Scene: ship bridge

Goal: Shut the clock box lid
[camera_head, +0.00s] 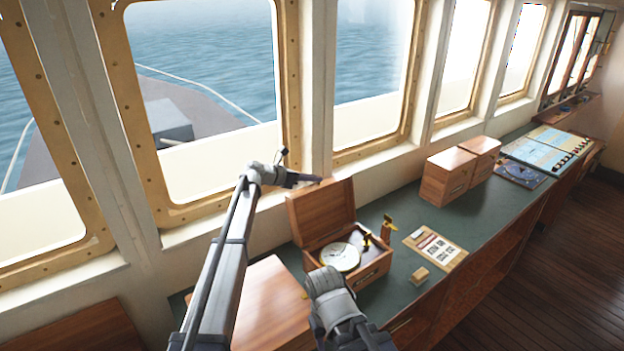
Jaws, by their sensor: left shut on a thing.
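The clock box (373,273) is a reddish wooden box on the green counter, with its lid (322,211) standing open and tilted back toward the windows. A round white-faced clock (340,257) lies inside the box. My left gripper (308,179) is at the upper left edge of the lid, shut on it. The exact grip on the edge is too small to make out. My right arm (332,297) reaches in from the bottom, just in front of the box's left front corner. Its gripper fingers do not show.
A wooden case (272,312) stands left of the clock box. A brass instrument (387,230) stands close to its right side. A printed board (436,249) and a small wooden block (419,276) lie further right. Two closed wooden boxes (447,178) stand by the windows.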

